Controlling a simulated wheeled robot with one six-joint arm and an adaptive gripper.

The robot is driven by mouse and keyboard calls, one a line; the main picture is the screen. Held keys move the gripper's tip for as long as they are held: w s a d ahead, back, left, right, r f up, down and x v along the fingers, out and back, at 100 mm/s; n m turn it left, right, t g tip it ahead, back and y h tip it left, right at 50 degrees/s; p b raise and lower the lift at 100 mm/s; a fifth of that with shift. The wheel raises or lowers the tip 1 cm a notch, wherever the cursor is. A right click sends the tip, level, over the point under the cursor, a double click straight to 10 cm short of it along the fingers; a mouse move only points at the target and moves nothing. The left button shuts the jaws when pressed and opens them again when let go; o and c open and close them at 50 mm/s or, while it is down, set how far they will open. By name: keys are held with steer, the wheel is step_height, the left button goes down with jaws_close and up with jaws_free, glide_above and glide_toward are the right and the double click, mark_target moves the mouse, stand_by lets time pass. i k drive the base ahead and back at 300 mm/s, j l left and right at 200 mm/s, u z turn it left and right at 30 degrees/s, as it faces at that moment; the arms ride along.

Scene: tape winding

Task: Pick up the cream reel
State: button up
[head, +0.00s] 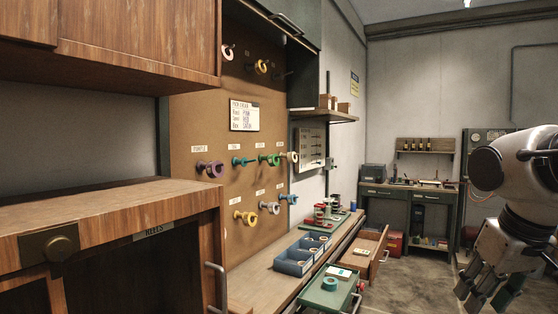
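A small cream reel (292,157) appears to hang on the brown pegboard (190,120), at the right end of the middle row, beside a green reel (272,160). It is small in the picture, so its exact shade is hard to tell. My gripper (484,294) is at the lower right, pointing down, far from the pegboard. Its fingers look spread apart, with nothing seen between them.
Purple (211,169), yellow (247,217) and blue (289,199) reels hang on other pegs. Below are a bench (258,284) with a blue divided tray (293,262) and an open drawer (368,262). A wooden cabinet (110,215) fills the left. Grey floor (405,285) is clear between.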

mark_target(291, 158)
steer(key=k+u, duration=0.1)
steer(key=u, duration=1.85)
steer(key=l+u, duration=0.1)
steer(key=l, duration=0.45)
steer(key=k+l+u, duration=0.15)
steer(key=l, duration=0.35)
steer(key=l+u, duration=0.1)
steer(key=l, duration=0.45)
steer(key=k+l+u, duration=0.15)
steer(key=l, duration=0.35)
